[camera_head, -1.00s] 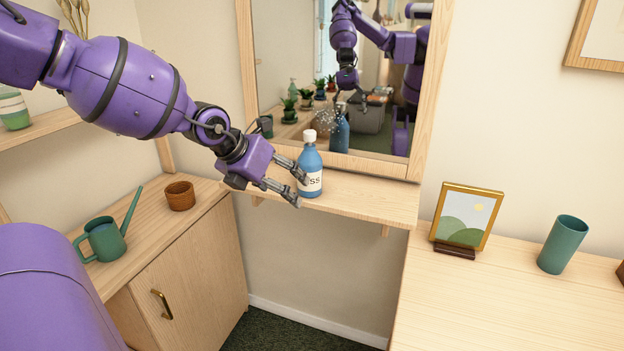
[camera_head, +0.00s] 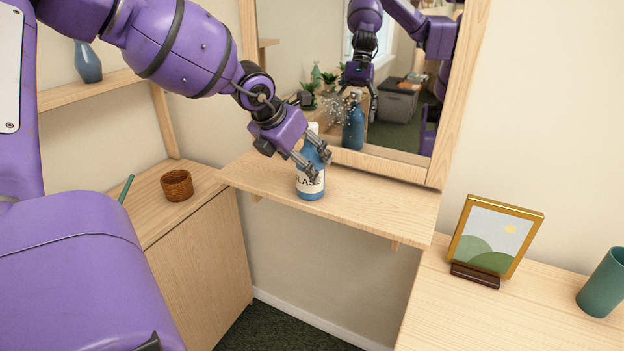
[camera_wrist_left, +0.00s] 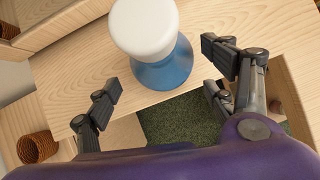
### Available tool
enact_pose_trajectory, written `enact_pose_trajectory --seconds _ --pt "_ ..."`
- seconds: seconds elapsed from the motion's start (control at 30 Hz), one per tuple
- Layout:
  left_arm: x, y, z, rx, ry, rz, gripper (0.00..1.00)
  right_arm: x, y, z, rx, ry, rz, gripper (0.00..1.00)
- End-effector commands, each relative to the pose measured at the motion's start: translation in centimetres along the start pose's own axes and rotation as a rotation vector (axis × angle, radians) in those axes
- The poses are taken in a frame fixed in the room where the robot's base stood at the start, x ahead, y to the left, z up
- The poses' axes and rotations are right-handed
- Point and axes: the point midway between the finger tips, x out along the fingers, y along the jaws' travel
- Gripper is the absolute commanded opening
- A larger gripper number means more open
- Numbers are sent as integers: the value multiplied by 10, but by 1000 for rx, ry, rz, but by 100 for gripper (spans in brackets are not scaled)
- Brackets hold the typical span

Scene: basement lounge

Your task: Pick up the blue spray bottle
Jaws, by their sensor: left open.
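The blue spray bottle (camera_head: 310,184) with a white top and a label stands upright on the wooden shelf (camera_head: 385,212) below the mirror. My left gripper (camera_head: 318,167) is open at the upper part of the bottle, and its fingers partly hide the bottle in the head view. In the left wrist view the bottle (camera_wrist_left: 165,72) is seen from above, white cap (camera_wrist_left: 143,28) nearest. There it lies beyond and between the two spread fingers of the gripper (camera_wrist_left: 168,75), with gaps on both sides. My right gripper is not directly in view.
The mirror (camera_head: 300,60) stands close behind the bottle and reflects it and my arm. A brown woven pot (camera_head: 177,185) is on the cabinet at left. A framed picture (camera_head: 493,240) and a green cup (camera_head: 605,284) stand on the lower counter at right.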

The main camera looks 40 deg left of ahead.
Motion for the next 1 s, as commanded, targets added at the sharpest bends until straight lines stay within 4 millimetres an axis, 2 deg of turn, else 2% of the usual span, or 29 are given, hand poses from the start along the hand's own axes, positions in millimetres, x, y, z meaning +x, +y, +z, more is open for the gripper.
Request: enact_pose_trajectory --seconds 0.03,0.1,0.23,0.4,0.57,1.0 --pt "12 -2 -3 0 6 0 77 3 0 6 -1 -6 0 0" --pt "22 -4 -1 -1 7 1 77 6 0 6 -3 -4 -1 0" --pt "38 -4 0 -1 5 0 77 12 -1 -3 -6 16 -3 0" --pt "42 -5 2 0 1 -1 77 16 -3 -13 -9 36 -6 0" --pt "41 -5 3 0 0 -1 77 16 -2 -13 -9 34 -6 0" --pt "41 -5 3 0 0 -1 19 11 -1 0 -5 12 -2 0"
